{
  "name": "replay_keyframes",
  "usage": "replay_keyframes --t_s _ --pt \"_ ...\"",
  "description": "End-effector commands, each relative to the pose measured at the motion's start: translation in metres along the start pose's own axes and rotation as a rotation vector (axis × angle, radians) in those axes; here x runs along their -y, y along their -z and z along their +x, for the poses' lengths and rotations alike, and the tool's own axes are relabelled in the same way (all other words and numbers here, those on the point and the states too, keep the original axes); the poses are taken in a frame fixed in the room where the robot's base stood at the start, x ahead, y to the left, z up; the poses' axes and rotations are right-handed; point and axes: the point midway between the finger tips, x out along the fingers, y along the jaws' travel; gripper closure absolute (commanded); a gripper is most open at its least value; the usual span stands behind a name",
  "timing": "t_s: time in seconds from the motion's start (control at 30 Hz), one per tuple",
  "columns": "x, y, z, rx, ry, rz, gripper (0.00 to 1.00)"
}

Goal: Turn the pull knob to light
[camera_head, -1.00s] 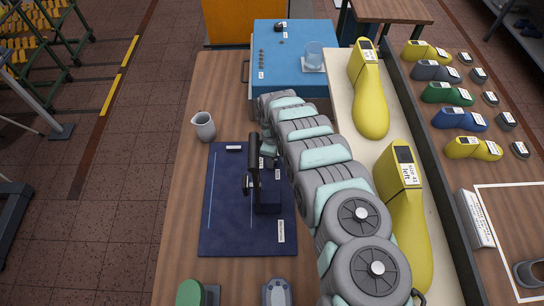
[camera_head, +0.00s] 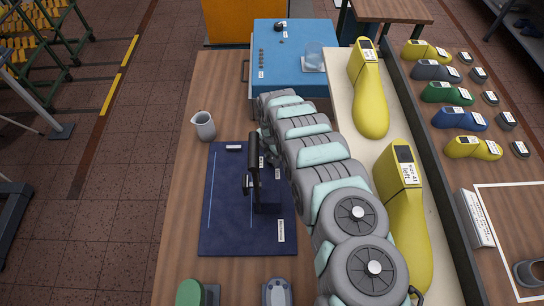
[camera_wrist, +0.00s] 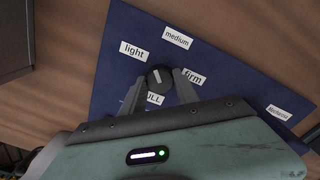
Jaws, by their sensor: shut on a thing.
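In the wrist view the dark round pull knob (camera_wrist: 160,76) sits on a dark blue panel (camera_wrist: 112,72). It has a pale mark on it, and its exact direction is hard to tell. Around it are white labels: "light" (camera_wrist: 133,50) to the upper left, "medium" (camera_wrist: 178,38) to the upper right and "firm" (camera_wrist: 193,77) to the right. Lettering ending in "ULL" is below, partly covered by my gripper. My gripper (camera_wrist: 159,84) has one finger on each side of the knob and is shut on it. In the head view I cannot make out the knob.
A dark blue mat (camera_head: 222,225) lies on the wooden table (camera_head: 175,240). A grey jug (camera_head: 204,126) stands at its upper left. Yellow shoe lasts (camera_head: 370,95) stand right of my arm.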

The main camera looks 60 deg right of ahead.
Motion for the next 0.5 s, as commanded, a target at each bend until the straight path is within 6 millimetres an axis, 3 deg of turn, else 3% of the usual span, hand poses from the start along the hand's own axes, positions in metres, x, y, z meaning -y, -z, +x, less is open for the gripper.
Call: replay_keyframes --t_s 0.5 --pt "0.0002 0.0 0.0 -0.001 0.001 -0.284 1.0"
